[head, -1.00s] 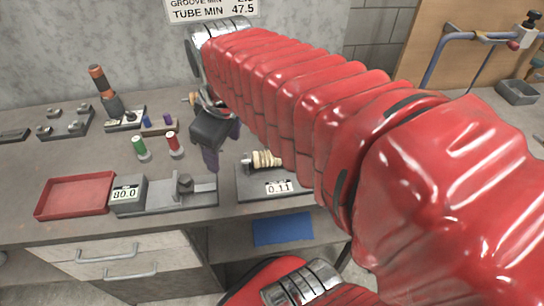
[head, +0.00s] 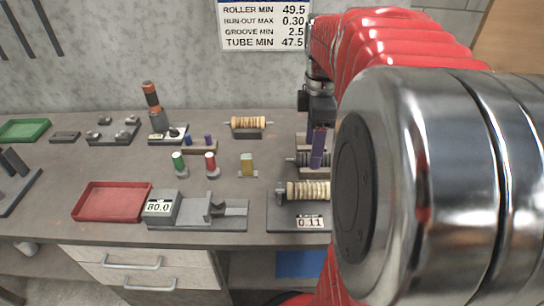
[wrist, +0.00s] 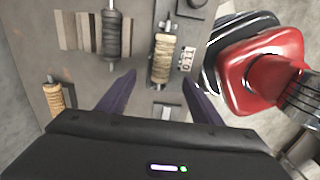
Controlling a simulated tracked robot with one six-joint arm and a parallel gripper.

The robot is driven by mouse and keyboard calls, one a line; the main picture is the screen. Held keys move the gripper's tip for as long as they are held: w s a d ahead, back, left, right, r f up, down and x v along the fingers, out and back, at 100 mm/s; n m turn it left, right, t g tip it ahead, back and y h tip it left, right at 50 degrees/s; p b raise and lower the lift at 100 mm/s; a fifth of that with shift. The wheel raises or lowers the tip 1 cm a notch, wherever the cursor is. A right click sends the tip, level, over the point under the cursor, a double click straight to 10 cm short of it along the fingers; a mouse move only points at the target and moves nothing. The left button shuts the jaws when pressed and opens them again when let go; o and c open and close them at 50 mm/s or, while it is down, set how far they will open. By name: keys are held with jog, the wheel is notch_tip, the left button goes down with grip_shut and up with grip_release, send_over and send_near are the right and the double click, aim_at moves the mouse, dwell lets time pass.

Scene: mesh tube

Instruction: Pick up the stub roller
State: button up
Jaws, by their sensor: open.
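No label marks which roller is the stub roller. A pale ribbed roller (head: 305,190) lies on the run-out gauge (head: 285,221), which reads 0.11; it also shows in the wrist view (wrist: 164,58). A dark roller (wrist: 112,36) lies behind it, partly hidden by my gripper in the head view. Another tan roller (head: 249,123) rests on a stand at the back; a tan one is at the left of the wrist view (wrist: 56,98). My gripper (wrist: 158,82) is open and empty, its purple fingers pointing down above the gauge and dark roller. It shows in the head view (head: 317,150).
A red tray (head: 112,218) and the 80.0 gauge (head: 200,214) stand left along the front edge. Green (head: 178,161) and red (head: 210,162) spools and a yellow-green block (head: 247,165) stand behind. A green tray (head: 24,130) is far left. My arm hides the bench's right side.

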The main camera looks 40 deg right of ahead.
jog(key=shift+f, duration=0.1)
send_over(309, 185)
jog(key=shift+w+d+f, duration=0.1)
jog(key=shift+w+f, duration=0.05)
jog(key=shift+f, duration=2)
jog(key=shift+w+f, duration=0.1)
jog(key=shift+f, duration=2)
jog(key=shift+s+f, duration=0.15)
jog(key=shift+f, duration=1.15)
jog(key=shift+s+f, duration=0.1)
jog(key=shift+f, duration=1.2)
jog(key=shift+c, duration=0.3)
